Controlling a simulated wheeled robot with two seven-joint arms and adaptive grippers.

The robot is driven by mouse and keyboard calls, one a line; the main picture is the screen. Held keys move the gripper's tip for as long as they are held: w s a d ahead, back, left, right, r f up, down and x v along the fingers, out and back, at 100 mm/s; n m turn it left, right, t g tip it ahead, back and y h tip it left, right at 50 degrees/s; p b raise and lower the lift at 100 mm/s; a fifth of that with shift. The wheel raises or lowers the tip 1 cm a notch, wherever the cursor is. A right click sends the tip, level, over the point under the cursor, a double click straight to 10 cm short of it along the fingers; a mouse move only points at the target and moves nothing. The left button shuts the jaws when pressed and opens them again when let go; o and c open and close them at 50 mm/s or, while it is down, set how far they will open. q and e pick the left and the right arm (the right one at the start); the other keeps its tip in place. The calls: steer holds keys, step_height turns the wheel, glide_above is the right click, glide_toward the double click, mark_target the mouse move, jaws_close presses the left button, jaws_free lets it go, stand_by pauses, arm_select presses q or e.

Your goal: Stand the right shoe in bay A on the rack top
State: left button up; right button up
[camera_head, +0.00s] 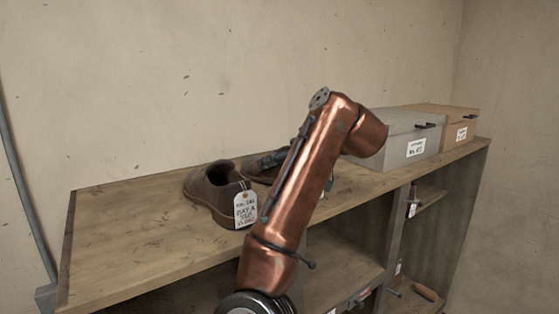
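A dark brown shoe (208,191) stands on the wooden rack top (130,235), left of the copper arm. A white tag (246,208) hangs at its right end; its writing is small, but one line seems to read "BAY A". A second brown, dark-topped item (257,171), apparently another shoe, sits just behind and right of it, mostly hidden by the arm. I cannot tell which is the right shoe. One copper arm of mine rises from the bottom middle across the rack and bends right at its top. Neither gripper can be made out.
A grey box (400,145) and a tan box (459,131), both labelled and handled, stand at the rack top's right end. Open shelves lie below; a wooden-handled tool (425,292) rests at lower right. The rack top's left part is bare.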

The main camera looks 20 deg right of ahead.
steer(key=o, duration=1.6)
steer(key=shift+w+a+f, duration=0.1)
steer(key=shift+w, duration=0.1)
steer(key=shift+c, duration=0.2)
steer(key=shift+o, duration=0.2)
steer(key=shift+s, duration=0.15)
steer(key=shift+r+p, duration=0.25)
steer(key=shift+p, duration=0.1)
steer(key=b+v, duration=0.4)
steer(key=v, duration=0.6)
steer(key=shift+s+d+b, duration=0.25)
steer(key=shift+b, duration=0.1)
steer(key=shift+s+d+r, duration=0.15)
steer(key=shift+s+r, duration=0.2)
steer(key=shift+s, duration=0.2)
arm_select(q)
step_height(320, 180, down, 5)
steer(key=shift+r, duration=0.15)
